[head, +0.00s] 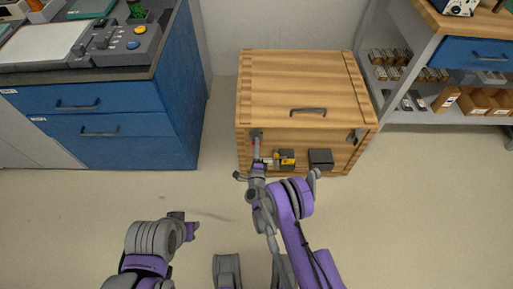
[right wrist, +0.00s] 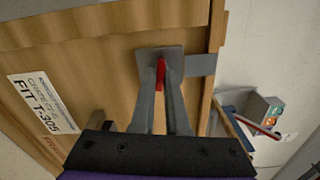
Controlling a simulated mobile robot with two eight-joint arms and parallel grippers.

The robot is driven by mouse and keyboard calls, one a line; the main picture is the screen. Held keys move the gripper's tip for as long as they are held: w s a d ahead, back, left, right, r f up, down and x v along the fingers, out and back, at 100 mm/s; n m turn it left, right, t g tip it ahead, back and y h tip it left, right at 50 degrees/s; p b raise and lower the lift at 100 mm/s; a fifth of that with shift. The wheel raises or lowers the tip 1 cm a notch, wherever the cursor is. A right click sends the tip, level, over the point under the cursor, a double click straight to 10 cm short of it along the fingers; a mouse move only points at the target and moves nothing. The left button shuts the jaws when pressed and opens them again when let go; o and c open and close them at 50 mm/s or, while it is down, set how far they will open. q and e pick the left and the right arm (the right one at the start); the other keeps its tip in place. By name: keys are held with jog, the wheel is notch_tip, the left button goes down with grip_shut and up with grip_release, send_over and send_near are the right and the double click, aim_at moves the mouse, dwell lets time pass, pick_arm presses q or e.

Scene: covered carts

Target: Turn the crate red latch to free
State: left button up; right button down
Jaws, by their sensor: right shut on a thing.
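The wooden crate (head: 290,78) stands on the floor against the wall, with its lid closed. The red latch (head: 256,143) is at the left of its front, below the lid edge. In the right wrist view, the red latch (right wrist: 161,73) sits against a grey plate (right wrist: 168,51), with its lower part hidden between the fingers. My right gripper (head: 257,164) is shut on the latch; its two fingers (right wrist: 161,82) close around it in the wrist view.
The lid has a dark handle (head: 308,111). A dark box (head: 320,158) and a grey bracket (head: 354,136) are on the crate's right front. A blue cabinet (head: 150,132) stands left and a shelf unit (head: 422,112) right.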

jog(key=c, duration=0.9)
grip_release()
pick_arm(q)
jog(key=shift+s, duration=0.15)
pick_arm(e)
jog(key=shift+s, duration=0.1)
